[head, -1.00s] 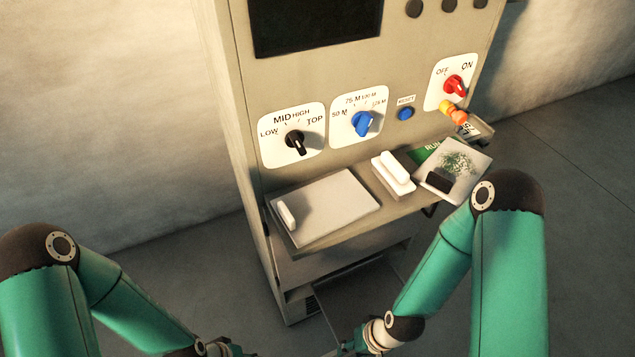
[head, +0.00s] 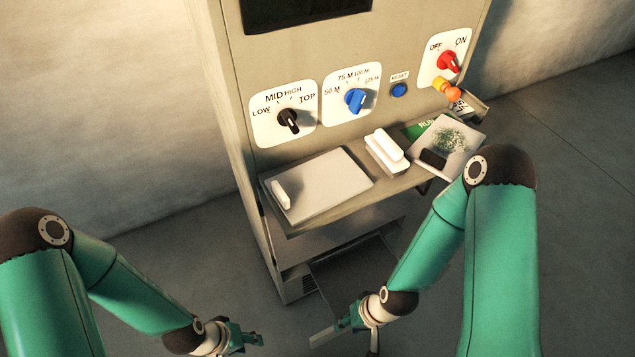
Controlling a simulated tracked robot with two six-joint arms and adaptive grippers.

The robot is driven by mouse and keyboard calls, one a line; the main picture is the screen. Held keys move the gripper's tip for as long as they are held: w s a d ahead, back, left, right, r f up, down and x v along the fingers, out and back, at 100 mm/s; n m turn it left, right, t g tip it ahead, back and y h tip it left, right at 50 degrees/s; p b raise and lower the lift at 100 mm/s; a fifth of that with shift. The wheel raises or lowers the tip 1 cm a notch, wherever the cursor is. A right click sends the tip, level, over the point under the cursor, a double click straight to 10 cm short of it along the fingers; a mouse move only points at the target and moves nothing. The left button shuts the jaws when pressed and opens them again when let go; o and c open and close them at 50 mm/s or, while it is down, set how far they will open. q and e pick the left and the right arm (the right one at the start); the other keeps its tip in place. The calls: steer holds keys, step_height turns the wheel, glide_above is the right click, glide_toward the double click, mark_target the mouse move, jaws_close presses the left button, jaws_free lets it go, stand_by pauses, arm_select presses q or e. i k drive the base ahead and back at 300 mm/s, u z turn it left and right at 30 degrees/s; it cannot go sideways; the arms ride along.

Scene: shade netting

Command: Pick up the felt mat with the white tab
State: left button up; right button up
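A flat pale grey mat (head: 325,182) lies on the left part of the machine's shelf. A small white tab (head: 281,194) stands up at its left edge. My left gripper (head: 250,338) is low in the head view, below and in front of the shelf, apart from the mat. My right gripper (head: 338,329) is also below the shelf, to the right of the left one, and touches nothing on the shelf. The finger gaps of both are too small to make out.
A white block with a handle (head: 386,149) sits right of the mat. A picture-printed mat with a black tab (head: 447,148) lies further right, partly over a green card. Knobs, including a blue one (head: 355,100), are on the upright panel (head: 310,50) behind. The shelf's front is open.

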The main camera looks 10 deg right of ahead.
mark_target(307, 190)
steer(key=u, duration=1.15)
steer(key=i, duration=0.15)
steer(key=z, duration=2.9)
steer(key=k, duration=1.7)
steer(key=u, duration=1.15)
steer(key=i, duration=1)
steer(key=z, duration=0.15)
